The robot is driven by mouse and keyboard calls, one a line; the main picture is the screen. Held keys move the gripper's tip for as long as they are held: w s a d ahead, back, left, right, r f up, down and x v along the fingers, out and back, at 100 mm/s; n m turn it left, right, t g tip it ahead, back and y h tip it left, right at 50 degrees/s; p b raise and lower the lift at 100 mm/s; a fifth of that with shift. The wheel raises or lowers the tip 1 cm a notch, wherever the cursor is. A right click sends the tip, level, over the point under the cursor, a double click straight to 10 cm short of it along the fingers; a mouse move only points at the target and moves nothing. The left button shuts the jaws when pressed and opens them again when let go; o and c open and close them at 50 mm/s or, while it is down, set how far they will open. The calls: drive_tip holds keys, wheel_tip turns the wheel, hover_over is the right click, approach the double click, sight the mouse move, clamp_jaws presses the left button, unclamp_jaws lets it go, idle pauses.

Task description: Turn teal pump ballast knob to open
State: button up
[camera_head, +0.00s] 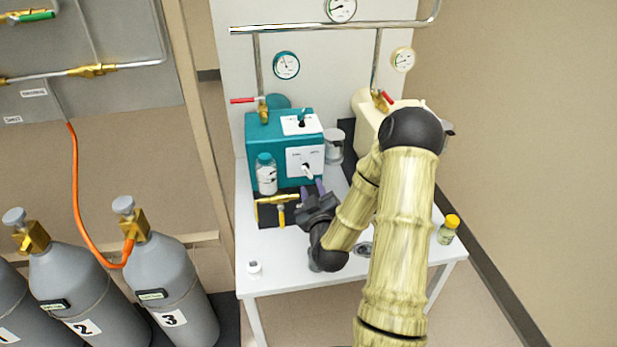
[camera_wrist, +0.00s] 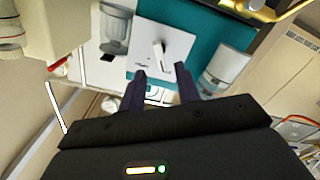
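The teal pump (camera_head: 258,135) stands on the white table. Its front has a white plate with a pale lever knob (camera_head: 306,168); the labels are too small to read. A second white plate on top has a small dark and teal knob (camera_head: 302,119). I cannot tell from the labels which is the ballast knob. My gripper (camera_head: 312,188) is just in front of the front plate. In the wrist view, the pale knob (camera_wrist: 158,50) shows beyond the spread fingers of my gripper (camera_wrist: 160,80). The fingers are open and empty, apart from the knob.
A clear bottle (camera_head: 267,178) stands close left of the front plate, and a clear jar (camera_head: 334,147) right of the pump. Brass piping (camera_head: 272,203) is low left of my gripper. A cream pump (camera_head: 365,115) stands behind right. A yellow-capped bottle (camera_head: 448,230) is at the table's right.

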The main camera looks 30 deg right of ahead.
sight(308, 175)
drive_tip(key=p+x, duration=0.1)
drive_tip(key=x, duration=0.5)
drive_tip(key=shift+w, duration=0.1)
clamp_jaws()
